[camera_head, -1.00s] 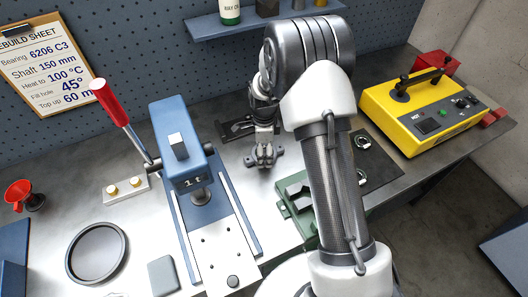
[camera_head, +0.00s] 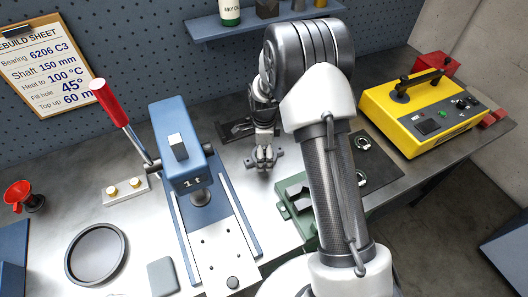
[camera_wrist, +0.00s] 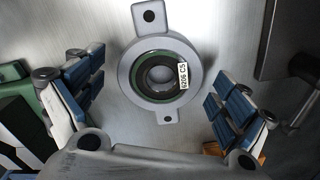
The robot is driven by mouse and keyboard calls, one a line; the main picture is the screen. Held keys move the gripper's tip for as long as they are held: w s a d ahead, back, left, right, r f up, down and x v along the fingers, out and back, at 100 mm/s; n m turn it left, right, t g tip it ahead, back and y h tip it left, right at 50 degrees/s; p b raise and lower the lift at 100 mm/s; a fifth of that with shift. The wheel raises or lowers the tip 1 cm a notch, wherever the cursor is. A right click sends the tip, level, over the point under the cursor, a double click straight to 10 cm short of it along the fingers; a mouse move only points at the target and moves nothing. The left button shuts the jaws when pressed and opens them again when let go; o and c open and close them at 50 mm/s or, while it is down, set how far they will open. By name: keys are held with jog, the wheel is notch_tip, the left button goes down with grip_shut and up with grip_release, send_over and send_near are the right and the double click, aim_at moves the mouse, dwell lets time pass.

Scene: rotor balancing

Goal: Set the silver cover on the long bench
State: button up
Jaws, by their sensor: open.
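A silver-grey round piece with two holed ears (camera_wrist: 165,78) lies flat on the long steel bench (camera_head: 135,220). It looks like the silver cover, but I cannot be sure.
A blue press (camera_head: 180,150) with a red-handled lever stands left of my gripper. A green fixture (camera_head: 292,205) is close in front, partly behind my arm. A yellow heater box (camera_head: 420,110) sits at the right. A black dish (camera_head: 96,252) lies at the left front.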

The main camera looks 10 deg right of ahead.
jog(key=s+r+n+t+p, duration=0.1)
jog(key=s+r+n+p, duration=0.25)
jog(key=r, duration=1.85)
jog(key=s+r+n+t, duration=0.1)
jog(key=s+r+n, duration=0.5)
jog(key=s+r, duration=0.25)
jog(key=s+r+n+t, duration=0.2)
jog(key=s+n, duration=0.8)
jog(key=s, duration=0.8)
jog(key=shift+r+n+t, duration=0.3)
jog(key=shift+n, duration=0.05)
